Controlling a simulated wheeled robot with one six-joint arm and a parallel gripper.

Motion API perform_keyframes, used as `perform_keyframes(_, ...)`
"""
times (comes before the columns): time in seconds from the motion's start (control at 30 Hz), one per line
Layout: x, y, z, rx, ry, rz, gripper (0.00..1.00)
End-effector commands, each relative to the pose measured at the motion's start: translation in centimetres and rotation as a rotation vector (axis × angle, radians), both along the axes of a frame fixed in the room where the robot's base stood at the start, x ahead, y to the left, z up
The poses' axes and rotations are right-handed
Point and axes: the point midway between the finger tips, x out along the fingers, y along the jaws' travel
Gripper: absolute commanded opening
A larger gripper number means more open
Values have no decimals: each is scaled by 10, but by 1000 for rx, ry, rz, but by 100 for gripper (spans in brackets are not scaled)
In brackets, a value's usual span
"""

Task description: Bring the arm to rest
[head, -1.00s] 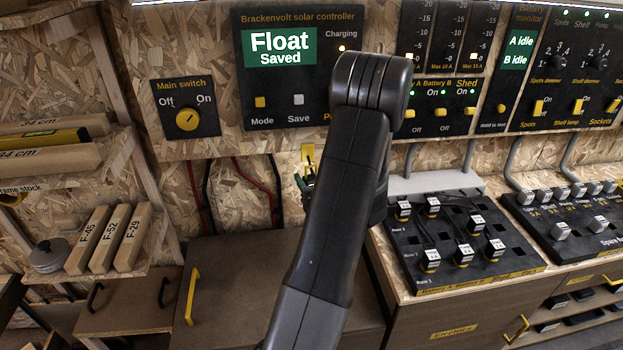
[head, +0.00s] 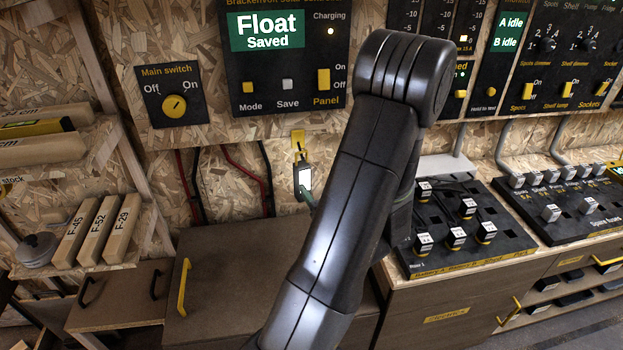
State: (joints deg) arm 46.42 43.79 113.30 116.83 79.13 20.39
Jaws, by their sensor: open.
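My arm (head: 345,210) rises from the bottom middle of the head view to a rounded elbow (head: 405,78) in front of the wall panels. Part of a further link of mine shows just behind its right side. My gripper is not visible; the arm seems to hide it. The arm covers part of the wall and bench behind it.
A small device with a white face (head: 305,176) hangs below a yellow wall hook (head: 298,140), near the arm's left side. The controller panel (head: 285,62) is behind. The fuse board (head: 460,235) is right, a brown cabinet (head: 230,265) left.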

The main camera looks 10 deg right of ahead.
Motion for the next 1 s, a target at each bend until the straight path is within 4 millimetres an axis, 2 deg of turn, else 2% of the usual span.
perform_keyframes(0.1,-14,-4,0,0,-1,-2,65)
perform_keyframes(0.23,-21,-6,0,0,0,-1,65)
perform_keyframes(0.63,-24,-6,0,0,-1,0,65)
perform_keyframes(0.83,-13,-3,1,-1,-1,2,65)
perform_keyframes(1.0,11,4,1,-1,-1,4,65)
